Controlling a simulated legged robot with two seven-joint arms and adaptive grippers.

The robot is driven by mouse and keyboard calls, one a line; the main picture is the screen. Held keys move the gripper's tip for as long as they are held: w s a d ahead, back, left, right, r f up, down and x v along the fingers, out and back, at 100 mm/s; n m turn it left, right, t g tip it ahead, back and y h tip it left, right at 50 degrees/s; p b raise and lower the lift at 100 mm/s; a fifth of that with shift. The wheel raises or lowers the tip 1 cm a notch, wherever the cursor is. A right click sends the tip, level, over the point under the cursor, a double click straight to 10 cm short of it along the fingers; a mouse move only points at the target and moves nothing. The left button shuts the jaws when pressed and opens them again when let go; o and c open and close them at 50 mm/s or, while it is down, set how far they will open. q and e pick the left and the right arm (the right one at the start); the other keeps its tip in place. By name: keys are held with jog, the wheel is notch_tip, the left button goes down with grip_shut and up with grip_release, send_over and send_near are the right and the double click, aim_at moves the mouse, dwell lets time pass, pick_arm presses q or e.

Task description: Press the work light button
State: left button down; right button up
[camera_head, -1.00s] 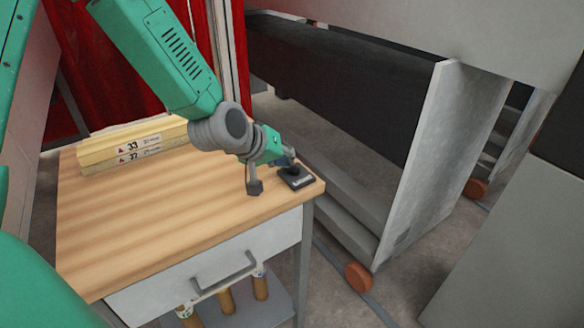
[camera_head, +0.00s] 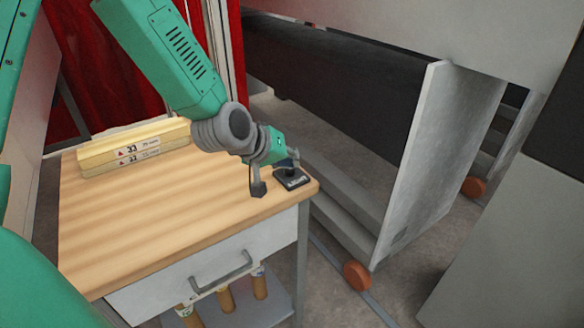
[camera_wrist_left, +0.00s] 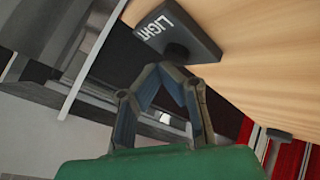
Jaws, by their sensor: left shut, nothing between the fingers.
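The work light button is a small black box (camera_head: 293,179) at the table's right corner in the head view. In the left wrist view the box (camera_wrist_left: 172,30) shows white "LIGHT" lettering and a round dark button (camera_wrist_left: 176,52). My left gripper (camera_head: 293,158) is over the box, its fingers angled toward it. In the left wrist view the left gripper's fingertips (camera_wrist_left: 160,70) are together, empty, and very close to the button. I cannot tell if they touch it. The fingers partly hide the button in the head view. My right gripper is not in view.
The wooden tabletop (camera_head: 150,215) is mostly clear. Yellowish boxes (camera_head: 135,150) lie at its back left. A drawer with a handle (camera_head: 220,270) is below. A large grey machine frame (camera_head: 425,150) stands to the right of the table.

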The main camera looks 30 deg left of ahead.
pick_arm(q)
jog(key=shift+a+r+p, duration=0.2)
jog(key=shift+r+p, duration=0.2)
jog(key=shift+r, duration=0.05)
jog(key=r+p, duration=0.4)
jog(key=shift+a+r, duration=0.15)
jog(key=shift+a, duration=0.05)
jog(key=shift+d+r+p, duration=0.2)
jog(key=shift+r+p, duration=0.3)
jog(key=shift+f, duration=0.1)
jog(key=shift+a+f, duration=0.1)
jog(key=shift+a, duration=0.15)
